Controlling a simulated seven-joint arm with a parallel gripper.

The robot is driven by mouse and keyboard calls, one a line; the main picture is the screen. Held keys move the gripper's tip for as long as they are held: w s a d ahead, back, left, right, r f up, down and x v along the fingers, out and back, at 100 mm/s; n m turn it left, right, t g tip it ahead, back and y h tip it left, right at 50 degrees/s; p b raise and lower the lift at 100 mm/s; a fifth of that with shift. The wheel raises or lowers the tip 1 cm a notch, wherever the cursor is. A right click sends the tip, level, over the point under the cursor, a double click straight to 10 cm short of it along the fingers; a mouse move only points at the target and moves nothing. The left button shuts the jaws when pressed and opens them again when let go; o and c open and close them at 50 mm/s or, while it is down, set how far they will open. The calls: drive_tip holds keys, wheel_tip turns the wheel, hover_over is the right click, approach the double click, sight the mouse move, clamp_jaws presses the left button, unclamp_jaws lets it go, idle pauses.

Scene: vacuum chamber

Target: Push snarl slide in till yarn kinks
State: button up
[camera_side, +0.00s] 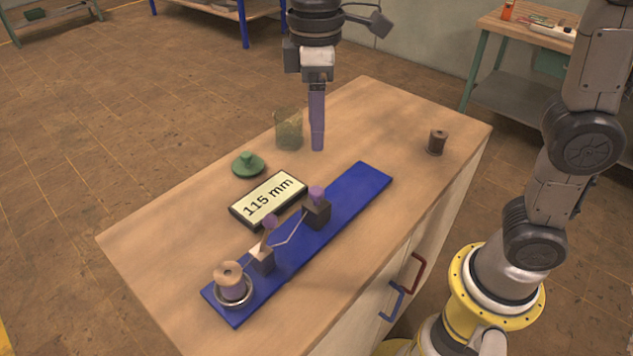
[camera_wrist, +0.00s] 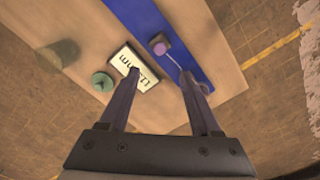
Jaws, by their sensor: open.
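A dark block with a purple knob (camera_side: 316,208), seemingly the snarl slide, sits partway along a long blue board (camera_side: 352,188). A paler block with a purple knob (camera_side: 263,259) stands nearer the board's left end. A thin pale yarn (camera_side: 291,237) runs between the blocks and looks bent in the side view. My gripper (camera_side: 317,148) is open and empty above the table, beyond the display and apart from the blocks. In the wrist view its fingertips (camera_wrist: 162,75) are spread, with the dark block (camera_wrist: 158,43) showing between and beyond them.
A display reading 115 mm (camera_side: 268,199) lies beside the board. A spool (camera_side: 231,281) stands in a metal ring at the board's left end. A green lidlike piece (camera_side: 248,165), a greenish glass (camera_side: 288,130) and a brown spool (camera_side: 437,142) stand on the table. The back right is mostly clear.

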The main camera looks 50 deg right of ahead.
sight(316, 190)
wheel_tip(316, 190, down, 13)
drive_tip(key=shift+f, duration=0.1)
idle(0.3)
clamp_jaws()
idle(1.5)
